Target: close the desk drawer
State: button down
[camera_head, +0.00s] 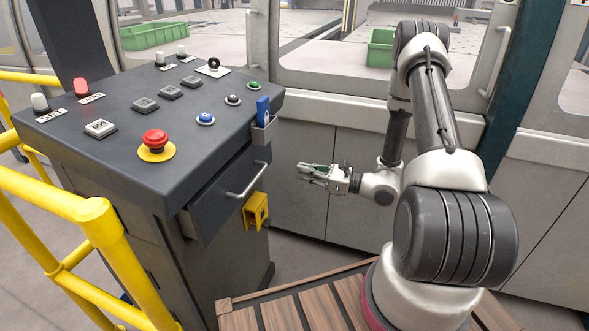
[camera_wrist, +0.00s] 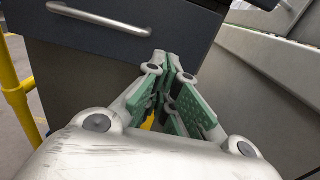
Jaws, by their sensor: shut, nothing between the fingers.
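The dark grey desk drawer (camera_head: 226,192) is under the top of the control desk (camera_head: 150,120), on its right side. Its front stands out from the desk body, so it looks partly open. A silver bar handle (camera_head: 247,181) runs along the front. In the wrist view the drawer front (camera_wrist: 165,28) and its handle (camera_wrist: 98,19) fill the upper left. My gripper (camera_head: 303,172) is to the right of the drawer, apart from it, pointing toward the desk. Its green-padded fingers are together (camera_wrist: 172,62) and empty. The fingers hide part of the drawer's lower edge in the wrist view.
A yellow bracket (camera_head: 255,210) sticks out below the drawer. A blue-handled item (camera_head: 263,110) sits in a holder above it. The desk top carries several buttons and a red emergency stop (camera_head: 156,139). Yellow railing (camera_head: 90,225) stands at the left, machine panels (camera_head: 300,190) behind.

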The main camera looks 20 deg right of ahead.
aim_at(254, 162)
jog(key=x, duration=1.2)
jog(key=shift+w+a, duration=0.2)
jog(key=x, duration=0.4)
jog(key=shift+w+a, duration=0.15)
jog(key=shift+a, duration=0.15)
jog(key=shift+w+a+r, duration=0.1)
jog(key=shift+w+a, duration=0.1)
jog(key=shift+w, duration=0.05)
